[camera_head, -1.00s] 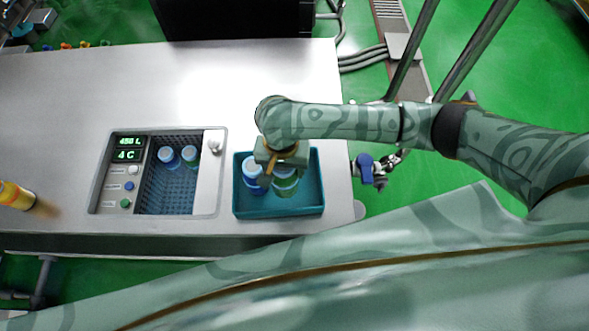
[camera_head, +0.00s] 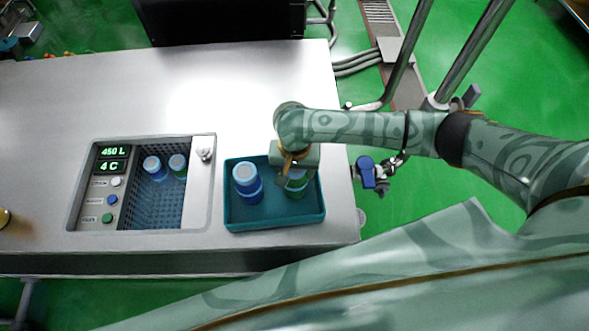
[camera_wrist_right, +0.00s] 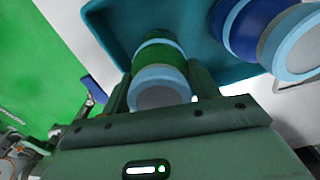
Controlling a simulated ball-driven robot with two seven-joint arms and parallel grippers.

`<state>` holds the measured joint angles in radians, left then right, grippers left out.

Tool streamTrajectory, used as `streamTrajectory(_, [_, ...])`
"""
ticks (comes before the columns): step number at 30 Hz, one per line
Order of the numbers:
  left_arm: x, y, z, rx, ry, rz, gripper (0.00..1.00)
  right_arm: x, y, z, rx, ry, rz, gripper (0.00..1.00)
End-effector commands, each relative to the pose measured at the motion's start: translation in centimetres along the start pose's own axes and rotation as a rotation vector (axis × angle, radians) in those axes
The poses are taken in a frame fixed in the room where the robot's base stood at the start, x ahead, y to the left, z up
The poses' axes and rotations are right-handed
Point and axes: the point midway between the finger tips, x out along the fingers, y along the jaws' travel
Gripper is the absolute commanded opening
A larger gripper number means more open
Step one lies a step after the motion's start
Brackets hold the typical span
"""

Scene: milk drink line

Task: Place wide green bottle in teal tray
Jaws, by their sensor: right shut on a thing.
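The teal tray (camera_head: 262,222) lies on the steel counter, right of the inset basket. My right gripper (camera_head: 294,176) is over the tray's right half and is shut on the wide green bottle (camera_head: 296,186). The green bottle also shows between the fingers in the right wrist view (camera_wrist_right: 160,62), with its pale lid toward the camera. The bottle is within the tray's outline; I cannot tell whether its base touches the tray floor. A wide blue bottle (camera_head: 247,184) stands in the tray's left half, apart from the green one. My left gripper is not in view.
The inset basket (camera_head: 150,210) holds a blue bottle (camera_head: 155,168) and a green bottle (camera_head: 178,166) at its back. A panel with displays and buttons (camera_head: 108,185) is at its left. The counter behind (camera_head: 200,95) is clear.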

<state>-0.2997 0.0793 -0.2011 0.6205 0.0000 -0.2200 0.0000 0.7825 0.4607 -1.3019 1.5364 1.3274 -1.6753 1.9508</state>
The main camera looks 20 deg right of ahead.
Motion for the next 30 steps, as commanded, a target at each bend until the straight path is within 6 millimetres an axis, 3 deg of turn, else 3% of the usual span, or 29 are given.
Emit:
streamTrajectory(3, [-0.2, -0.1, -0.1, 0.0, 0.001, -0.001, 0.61, 0.1, -0.1, 0.0, 0.0, 0.0, -0.001, 0.25])
streamTrajectory(4, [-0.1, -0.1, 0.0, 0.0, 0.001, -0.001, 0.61, 0.2, 0.0, 0.0, -0.001, 0.0, 0.0, 0.69])
streamTrajectory(6, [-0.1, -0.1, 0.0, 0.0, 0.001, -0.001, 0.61, 0.2, 0.0, 0.0, -0.001, 0.0, 0.0, 0.82])
streamTrajectory(16, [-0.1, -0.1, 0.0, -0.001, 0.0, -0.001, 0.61, -0.2, 0.0, 0.0, 0.0, 0.0, 0.0, 0.82])
streamTrajectory(30, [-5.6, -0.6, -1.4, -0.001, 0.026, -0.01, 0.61, -10.4, -0.1, -0.1, -0.001, 0.003, -0.001, 0.82])
